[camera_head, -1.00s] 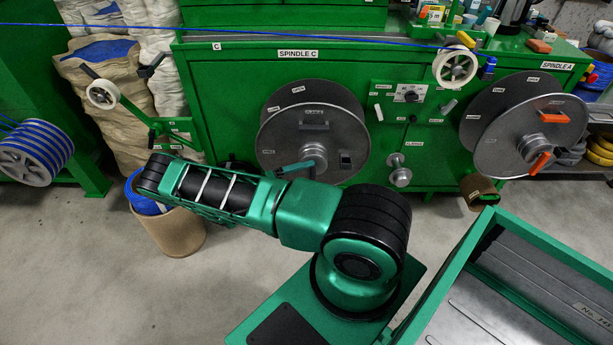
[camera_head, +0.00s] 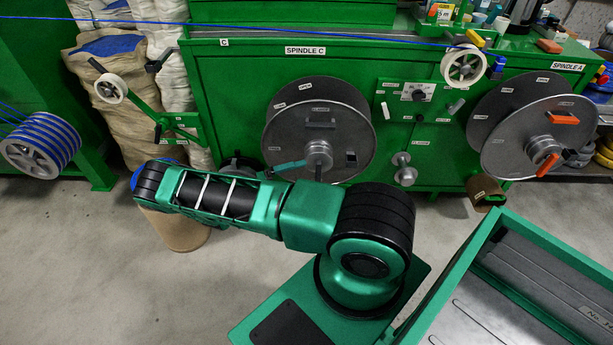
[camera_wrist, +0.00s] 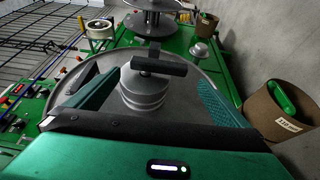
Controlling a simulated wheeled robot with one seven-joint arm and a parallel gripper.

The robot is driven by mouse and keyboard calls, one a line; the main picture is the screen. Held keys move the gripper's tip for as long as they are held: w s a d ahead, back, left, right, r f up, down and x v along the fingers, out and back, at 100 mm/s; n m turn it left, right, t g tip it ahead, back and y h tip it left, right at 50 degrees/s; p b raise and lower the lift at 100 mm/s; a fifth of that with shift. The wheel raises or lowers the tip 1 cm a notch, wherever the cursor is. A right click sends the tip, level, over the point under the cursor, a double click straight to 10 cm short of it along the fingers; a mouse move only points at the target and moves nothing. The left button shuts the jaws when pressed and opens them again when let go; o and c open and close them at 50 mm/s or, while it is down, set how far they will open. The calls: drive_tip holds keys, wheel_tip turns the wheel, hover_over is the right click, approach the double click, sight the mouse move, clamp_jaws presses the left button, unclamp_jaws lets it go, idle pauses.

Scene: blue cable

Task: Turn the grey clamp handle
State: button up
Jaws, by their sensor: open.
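The grey clamp handle (camera_wrist: 160,66) is a dark grey crossbar on the round metal hub (camera_wrist: 143,90) of the Spindle C reel. In the wrist view it lies nearly level, tilted slightly down to the right. In the head view the handle (camera_head: 318,172) shows small at the front of the hub. My gripper (camera_wrist: 160,82) is open, with one teal finger left of the hub and one right of it. The handle shows between the fingers, and neither finger visibly touches it. In the head view a teal finger (camera_head: 290,165) shows beside the hub; my arm hides the rest.
The grey reel disc (camera_head: 350,130) stands behind the hub, against the green machine (camera_head: 230,80). The Spindle A reel (camera_head: 520,150) has orange handles, to the right. A brown bin (camera_wrist: 280,110) is at the right of the wrist view. A green-framed cart (camera_head: 480,235) stands front right.

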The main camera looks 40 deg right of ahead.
drive_tip(key=v, duration=0.6)
drive_tip(key=shift+d, duration=0.1)
idle(0.3)
drive_tip(key=s+d+r+m+y, duration=0.1)
drive_tip(key=s+r+y, duration=0.25)
drive_tip(key=r, duration=0.55)
drive_tip(key=s+d+r+m+y, duration=0.1)
drive_tip(key=s+r+y, duration=0.1)
drive_tip(key=r+y, duration=0.5)
drive_tip(key=s+d+r+m+y, duration=0.1)
drive_tip(key=s+r+y, duration=0.1)
drive_tip(key=r, duration=0.9)
drive_tip(key=s+a+r+t+y, duration=0.2)
drive_tip(key=s+r, duration=0.4)
drive_tip(key=s, duration=0.4)
drive_tip(key=s+a+r+n+t+y, duration=0.1)
drive_tip(key=s+a+r+t, duration=0.4)
drive_tip(key=s, duration=0.5)
drive_tip(key=shift+s+a+r+y, duration=0.4)
drive_tip(key=shift+a+r+y, duration=0.3)
drive_tip(key=shift+a+y, duration=0.1)
